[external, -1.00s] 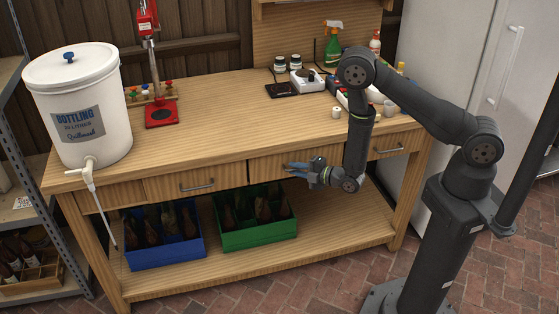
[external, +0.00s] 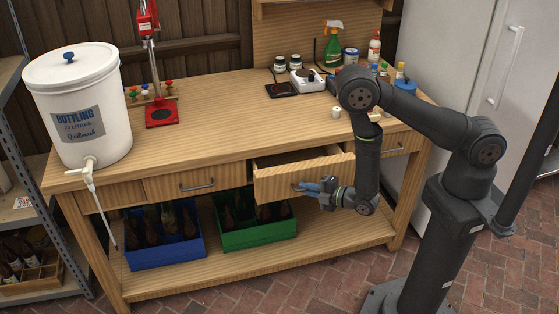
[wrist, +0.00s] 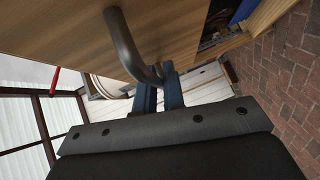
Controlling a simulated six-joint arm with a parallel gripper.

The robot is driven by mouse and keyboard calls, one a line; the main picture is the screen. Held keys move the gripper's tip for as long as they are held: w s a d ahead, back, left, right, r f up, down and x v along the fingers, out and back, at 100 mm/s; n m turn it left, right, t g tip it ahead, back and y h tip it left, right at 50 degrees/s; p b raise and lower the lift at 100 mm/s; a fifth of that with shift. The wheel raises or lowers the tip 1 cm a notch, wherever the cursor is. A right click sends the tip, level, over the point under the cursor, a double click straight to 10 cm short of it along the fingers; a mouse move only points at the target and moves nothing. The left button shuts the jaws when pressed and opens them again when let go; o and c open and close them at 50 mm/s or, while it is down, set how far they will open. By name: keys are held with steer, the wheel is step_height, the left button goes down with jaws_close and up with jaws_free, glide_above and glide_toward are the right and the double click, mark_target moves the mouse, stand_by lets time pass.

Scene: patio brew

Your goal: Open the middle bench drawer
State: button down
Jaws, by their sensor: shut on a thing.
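The middle bench drawer (external: 290,184) is pulled partway out from the wooden bench, and its open top shows in the external view. My gripper (external: 306,189) is at the drawer front with its blue fingers shut on the handle. In the wrist view the drawer's grey bar handle (wrist: 124,45) runs to the blue fingers (wrist: 160,92), against the wooden drawer front (wrist: 65,30). In the external view my gripper hides most of the handle. The inside of the drawer looks empty where I can see it.
The left drawer (external: 195,185) and right drawer (external: 392,146) are shut. A blue crate (external: 165,250) and a green crate (external: 255,234) of bottles stand on the lower shelf. A white bottling bucket (external: 80,110) stands on the benchtop. Brick floor lies free in front.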

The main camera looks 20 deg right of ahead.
steer(key=s, duration=2)
steer(key=shift+s, duration=0.4)
steer(key=c, duration=1.8)
jaws_free()
steer(key=v, duration=1.7)
steer(key=shift+s, duration=0.2)
steer(key=shift+d, duration=0.15)
steer(key=shift+w, duration=0.15)
